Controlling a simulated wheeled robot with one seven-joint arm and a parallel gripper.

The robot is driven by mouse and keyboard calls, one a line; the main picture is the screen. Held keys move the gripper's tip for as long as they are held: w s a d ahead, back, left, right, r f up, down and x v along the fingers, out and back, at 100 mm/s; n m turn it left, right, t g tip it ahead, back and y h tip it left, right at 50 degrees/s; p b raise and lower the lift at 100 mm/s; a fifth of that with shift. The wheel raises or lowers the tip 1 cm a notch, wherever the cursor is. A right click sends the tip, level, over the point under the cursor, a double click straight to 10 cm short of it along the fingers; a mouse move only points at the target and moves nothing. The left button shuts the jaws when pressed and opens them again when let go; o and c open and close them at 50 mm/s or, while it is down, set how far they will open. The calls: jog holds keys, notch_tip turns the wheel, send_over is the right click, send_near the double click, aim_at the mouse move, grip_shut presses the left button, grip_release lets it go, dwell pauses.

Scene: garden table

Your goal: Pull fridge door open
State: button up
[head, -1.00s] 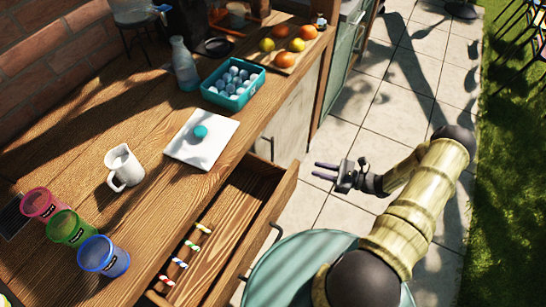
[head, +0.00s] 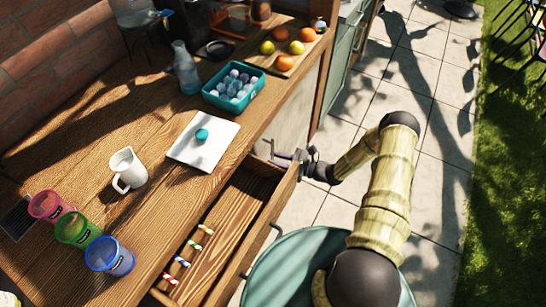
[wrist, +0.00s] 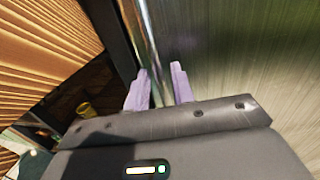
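The fridge door (head: 296,117) is a pale metal panel under the counter, beyond the open drawer; it looks shut. In the wrist view its brushed surface (wrist: 255,65) fills the right side. A shiny upright metal bar, seemingly the handle (wrist: 148,40), runs down between my gripper's two purple fingers. My gripper (head: 285,157) is at the door's near side, by the drawer's far corner. In the wrist view my gripper (wrist: 159,88) is open, with a finger on either side of the bar. Whether a finger touches the bar is unclear.
An open wooden drawer (head: 232,240) with striped sticks juts out close to my gripper. The counter (head: 150,215) above holds cups, a jug (head: 127,170), a teal crate (head: 233,105) and fruit. Paving (head: 400,85) in front of the door is clear.

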jog(key=shift+w+a, duration=0.25)
jog(key=shift+a, duration=0.45)
grip_shut()
jog(key=shift+d, duration=0.15)
